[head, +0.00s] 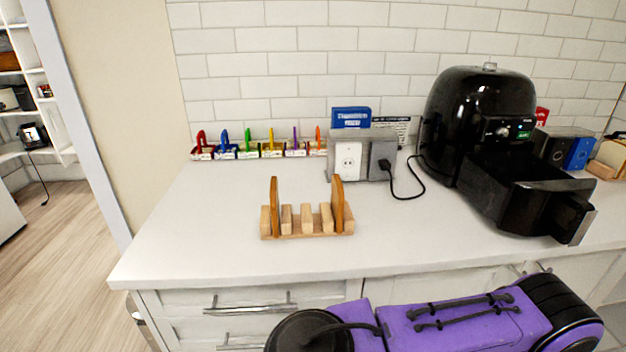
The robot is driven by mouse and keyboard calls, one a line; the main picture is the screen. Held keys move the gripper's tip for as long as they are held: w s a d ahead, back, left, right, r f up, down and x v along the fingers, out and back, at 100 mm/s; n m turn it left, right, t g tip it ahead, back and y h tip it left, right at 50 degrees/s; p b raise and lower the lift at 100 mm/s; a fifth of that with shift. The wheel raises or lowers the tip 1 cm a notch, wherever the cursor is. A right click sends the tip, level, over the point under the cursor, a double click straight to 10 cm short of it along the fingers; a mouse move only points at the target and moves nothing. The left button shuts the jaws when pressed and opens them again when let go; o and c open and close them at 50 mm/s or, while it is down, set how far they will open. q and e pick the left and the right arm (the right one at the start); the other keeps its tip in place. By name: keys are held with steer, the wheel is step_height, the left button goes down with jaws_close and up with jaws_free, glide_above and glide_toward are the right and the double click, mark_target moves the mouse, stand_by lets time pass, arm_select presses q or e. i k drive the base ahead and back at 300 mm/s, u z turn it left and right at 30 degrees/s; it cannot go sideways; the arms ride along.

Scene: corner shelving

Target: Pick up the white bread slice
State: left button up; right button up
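A wooden rack (304,235) with several upright blocks stands on the white counter, left of the air fryer. Two thin brown-edged slices stand upright in it, one in the left slot (274,205) and one in the right slot (337,203). They look like bread seen nearly edge-on, so I cannot tell which is the white one. The middle slots look empty. Neither of my grippers shows in the head view; only a purple and black arm part of mine crosses the bottom, in front of the counter.
A black air fryer (478,110) with its drawer (525,190) pulled out stands right of the rack. A grey socket box (362,156) with a plugged cable is behind the rack. Colourful small holders (258,150) line the wall. The white counter (190,240) is clear left of the rack.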

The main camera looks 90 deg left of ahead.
mark_target(274, 197)
steer(key=z, duration=1.15)
steer(key=i, duration=0.65)
steer(key=u, duration=4.45)
steer(key=i, duration=0.5)
steer(key=u, duration=0.15)
